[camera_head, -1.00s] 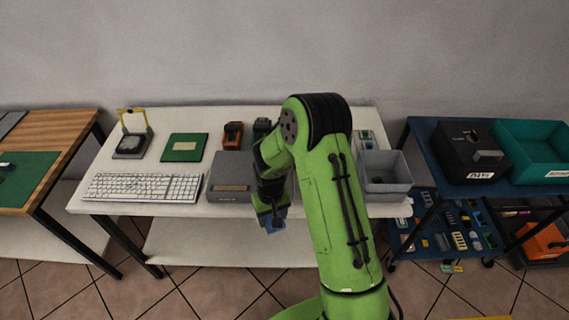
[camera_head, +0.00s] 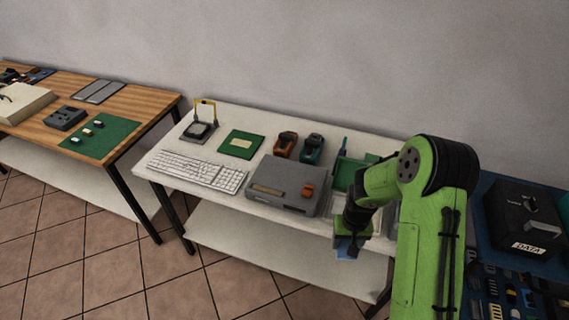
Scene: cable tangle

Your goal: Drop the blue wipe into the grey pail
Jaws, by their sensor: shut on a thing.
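My gripper (camera_head: 350,242) points down in front of the white table's front edge, at the right of the picture. It is shut on the blue wipe (camera_head: 346,253), and a small blue part of the wipe shows below the fingers. The grey pail (camera_head: 391,220) is mostly hidden behind my green arm. Only a sliver of grey shows between the gripper and the arm.
The white table (camera_head: 212,118) holds a keyboard (camera_head: 197,171), a grey box device (camera_head: 289,187), a green board (camera_head: 241,144), orange and teal tools, and a green holder (camera_head: 345,172). A blue cart with a black case (camera_head: 524,218) stands right. A wooden table (camera_head: 150,98) stands left.

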